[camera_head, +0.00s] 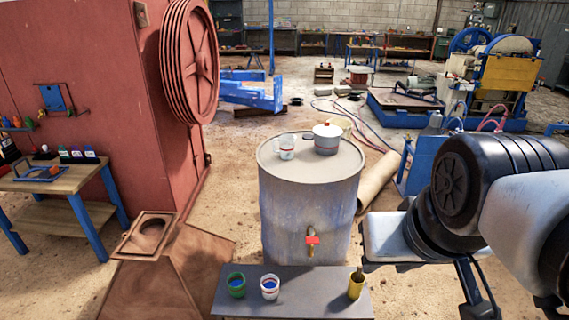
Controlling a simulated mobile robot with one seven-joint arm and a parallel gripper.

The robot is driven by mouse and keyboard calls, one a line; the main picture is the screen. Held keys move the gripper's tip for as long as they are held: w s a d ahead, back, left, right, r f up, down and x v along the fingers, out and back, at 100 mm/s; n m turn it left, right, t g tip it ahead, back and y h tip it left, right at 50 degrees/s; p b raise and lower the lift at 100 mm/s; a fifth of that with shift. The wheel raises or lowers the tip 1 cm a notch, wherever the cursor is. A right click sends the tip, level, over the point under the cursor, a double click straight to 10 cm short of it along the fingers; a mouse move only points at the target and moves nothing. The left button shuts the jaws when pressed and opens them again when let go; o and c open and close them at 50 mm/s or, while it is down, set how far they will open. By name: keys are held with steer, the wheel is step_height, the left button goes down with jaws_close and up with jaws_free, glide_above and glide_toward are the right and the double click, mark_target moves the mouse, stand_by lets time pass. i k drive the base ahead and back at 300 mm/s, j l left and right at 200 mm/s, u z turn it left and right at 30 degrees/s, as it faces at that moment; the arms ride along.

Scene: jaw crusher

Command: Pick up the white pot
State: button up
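The white pot (326,140) stands upright on top of a large grey metal drum (308,210). It has a lid with a red knob and a dark reddish band low on its side. A white mug (286,148) with a red band stands just left of it, close by. My gripper (515,308) is at the bottom right, pointing down, well to the right of and nearer than the drum. Its two dark fingers are apart with bare floor showing between them, so it looks open and empty. The fingertips are partly cut off by the picture's lower edge.
A grey board (318,290) before the drum holds a green cup (236,285), a white cup (270,287) and a yellow cup (356,284). A red tap (312,240) juts from the drum. A red machine (110,110) and wooden table (60,178) stand left.

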mark_target(269, 283)
steer(key=i+j+u, duration=0.5)
steer(key=i+j, duration=0.8)
